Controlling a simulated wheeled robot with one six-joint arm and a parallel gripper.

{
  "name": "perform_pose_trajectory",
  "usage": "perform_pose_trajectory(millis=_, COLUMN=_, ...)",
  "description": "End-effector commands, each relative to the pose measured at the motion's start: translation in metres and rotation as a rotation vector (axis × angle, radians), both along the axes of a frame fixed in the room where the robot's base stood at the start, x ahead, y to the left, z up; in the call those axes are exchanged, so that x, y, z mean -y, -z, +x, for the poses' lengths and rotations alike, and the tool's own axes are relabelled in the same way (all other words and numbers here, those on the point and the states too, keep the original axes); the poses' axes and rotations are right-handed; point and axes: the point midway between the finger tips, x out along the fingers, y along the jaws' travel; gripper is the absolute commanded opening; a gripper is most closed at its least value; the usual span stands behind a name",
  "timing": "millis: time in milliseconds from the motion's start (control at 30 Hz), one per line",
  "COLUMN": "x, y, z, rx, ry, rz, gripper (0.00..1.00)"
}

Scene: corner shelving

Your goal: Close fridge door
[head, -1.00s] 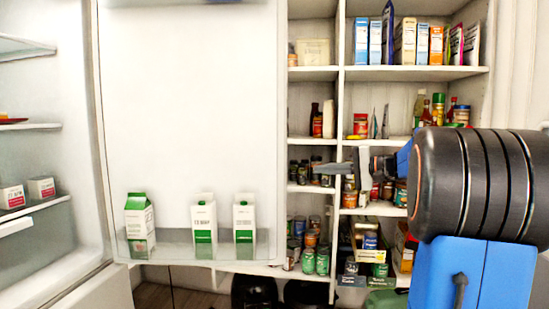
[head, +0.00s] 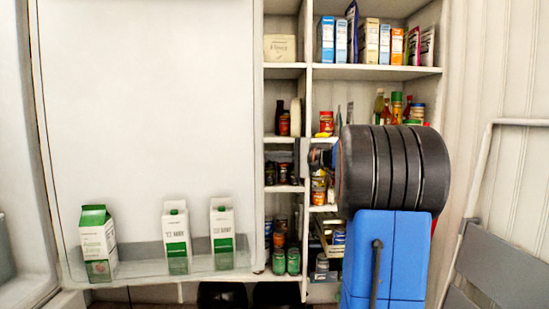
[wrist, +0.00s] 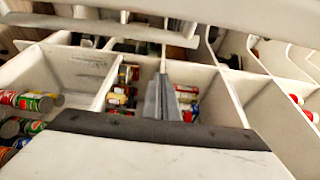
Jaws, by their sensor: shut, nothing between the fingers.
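The open fridge door (head: 150,110) shows its white inner side at the left of the head view. Its clear bottom bin (head: 140,268) holds a green-and-white carton (head: 98,243) and two white cartons with green bases (head: 176,238) (head: 222,234). A strip of the fridge body (head: 15,150) shows at the far left. My gripper (head: 303,160) is right of the door's right edge, in front of the shelves, and looks apart from the door. In the wrist view its closed grey fingers (wrist: 163,95) are over shelf compartments, holding nothing.
Shelving (head: 380,73) with boxes, bottles, jars and cans stands behind my arm. Dark rounded objects (head: 222,294) are on the floor below the door. A grey folding frame (head: 490,260) leans at the right. Pale wall panels fill the right side.

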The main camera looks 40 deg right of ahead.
Motion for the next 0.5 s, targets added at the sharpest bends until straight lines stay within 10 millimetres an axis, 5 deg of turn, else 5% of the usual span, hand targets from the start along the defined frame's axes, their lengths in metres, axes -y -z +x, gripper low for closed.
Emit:
perform_pose_trajectory(millis=300, x=-0.035, y=0.0, z=0.044, rx=0.0, ry=-0.002, rz=0.0, gripper=0.0)
perform_pose_trajectory(millis=500, x=-0.047, y=-0.001, z=0.019, rx=0.0, ry=0.0, rz=0.0, gripper=0.0)
